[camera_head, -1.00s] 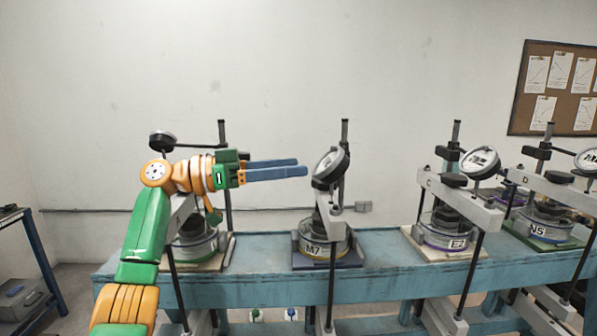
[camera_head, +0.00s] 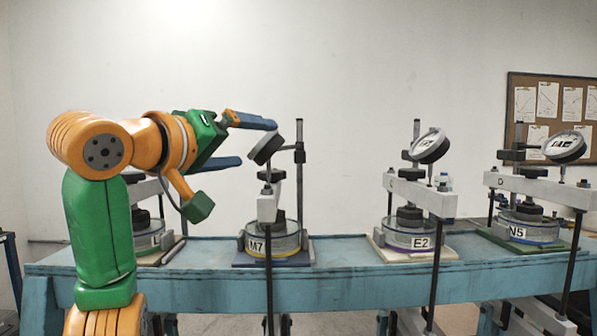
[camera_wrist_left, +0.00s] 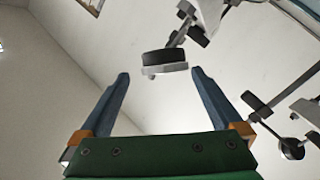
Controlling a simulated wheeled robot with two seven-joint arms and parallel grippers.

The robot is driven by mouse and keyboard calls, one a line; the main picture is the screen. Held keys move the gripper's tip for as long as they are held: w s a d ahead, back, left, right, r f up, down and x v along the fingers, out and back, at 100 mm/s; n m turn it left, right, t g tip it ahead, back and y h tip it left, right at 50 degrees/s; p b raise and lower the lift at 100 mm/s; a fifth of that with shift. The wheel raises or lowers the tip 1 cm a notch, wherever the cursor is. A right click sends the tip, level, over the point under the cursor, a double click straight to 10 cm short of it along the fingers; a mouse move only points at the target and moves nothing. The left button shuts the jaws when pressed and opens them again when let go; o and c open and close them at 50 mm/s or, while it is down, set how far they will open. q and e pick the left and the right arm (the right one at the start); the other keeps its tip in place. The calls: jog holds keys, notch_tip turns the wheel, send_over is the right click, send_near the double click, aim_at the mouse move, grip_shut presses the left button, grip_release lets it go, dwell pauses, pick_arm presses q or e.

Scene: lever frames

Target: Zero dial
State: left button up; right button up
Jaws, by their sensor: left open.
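My left gripper (camera_head: 258,142) is open, its two blue fingers apart and pointing right at the round dial gauge (camera_head: 267,147) above the pot labelled M7 (camera_head: 272,242). The upper fingertip overlaps the dial's top edge in the head view; contact cannot be told. In the left wrist view the dial (camera_wrist_left: 165,60) lies just ahead of the gap between the fingertips (camera_wrist_left: 160,75), with nothing held. This dial is seen nearly edge-on, so its reading is hidden. Other dials stand above E2 (camera_head: 430,146) and N5 (camera_head: 564,147), faces partly visible. My right gripper is out of view.
The blue bench (camera_head: 350,262) carries several presses with posts, lever beams and hanging rods. The post (camera_head: 299,180) stands just right of the M7 dial. My left arm hides much of the leftmost press. A cork board (camera_head: 550,100) hangs on the wall; the air above the bench is open.

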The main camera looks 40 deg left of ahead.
aim_at(261, 142)
pick_arm(q)
jog(key=shift+d+r+n+y, duration=0.15)
jog(key=shift+n+y, duration=0.15)
jog(key=shift+n, duration=0.2)
jog(key=w+a+p, duration=0.1)
jog(key=w, duration=0.1)
jog(key=w+a+p, duration=0.2)
jog(key=w, duration=0.1)
jog(key=shift+w+a, duration=0.15)
jog(key=shift+w, duration=0.35)
jog(key=shift+d, duration=0.3)
jog(key=shift+c, duration=0.4)
jog(key=shift+a, duration=0.1)
jog(key=c, duration=1)
jog(key=shift+t, duration=0.3)
jog(key=shift+b, duration=0.35)
